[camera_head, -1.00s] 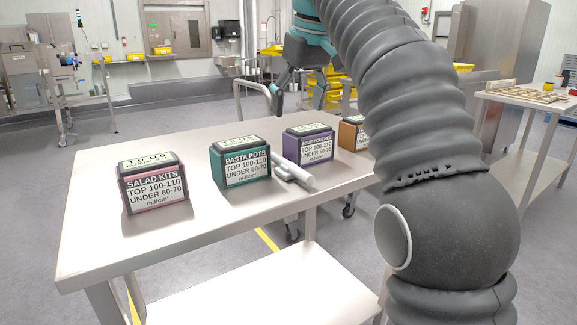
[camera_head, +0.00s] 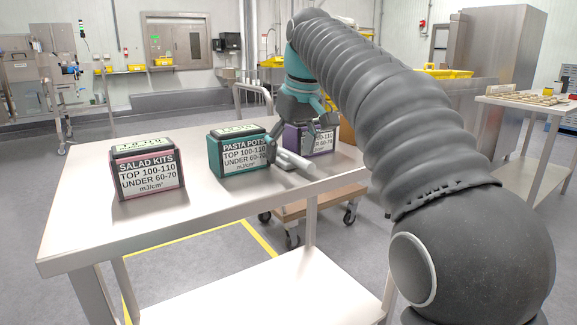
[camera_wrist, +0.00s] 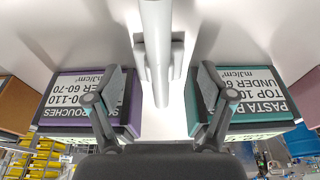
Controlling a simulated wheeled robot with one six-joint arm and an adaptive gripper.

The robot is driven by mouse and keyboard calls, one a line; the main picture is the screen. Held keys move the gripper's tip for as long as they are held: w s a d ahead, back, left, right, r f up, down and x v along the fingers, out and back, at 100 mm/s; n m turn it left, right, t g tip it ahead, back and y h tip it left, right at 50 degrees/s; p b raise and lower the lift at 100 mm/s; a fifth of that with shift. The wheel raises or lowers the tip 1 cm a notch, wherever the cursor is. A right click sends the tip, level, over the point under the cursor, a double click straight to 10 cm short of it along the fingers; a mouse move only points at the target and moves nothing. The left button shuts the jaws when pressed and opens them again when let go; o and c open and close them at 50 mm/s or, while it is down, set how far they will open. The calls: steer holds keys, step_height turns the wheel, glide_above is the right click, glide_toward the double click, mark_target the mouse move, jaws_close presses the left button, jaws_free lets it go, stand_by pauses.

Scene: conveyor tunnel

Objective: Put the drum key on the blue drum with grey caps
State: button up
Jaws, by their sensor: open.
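The drum key (camera_head: 295,161) is a pale grey piece with a long round bar and a crosspiece. It lies on the steel table between the teal box and the purple box. In the wrist view the drum key (camera_wrist: 156,45) runs down the middle, its lower end between my fingers. My gripper (camera_head: 291,146) is low over the table at the key, and in the wrist view my gripper (camera_wrist: 160,82) is open, one finger on each side of the bar with gaps. I see no blue drum with grey caps in these frames.
The teal PASTA POTS box (camera_head: 240,155) and purple SOUP POUCHES box (camera_head: 322,140) stand close beside my fingers. A pink-edged SALAD KITS box (camera_head: 148,172) stands further left on the steel table (camera_head: 90,225). An orange box (camera_head: 347,130) is partly hidden by my arm.

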steer(key=shift+w+f, duration=0.1)
steer(key=shift+f, duration=0.25)
steer(key=c, duration=1.4)
steer(key=shift+r, duration=0.1)
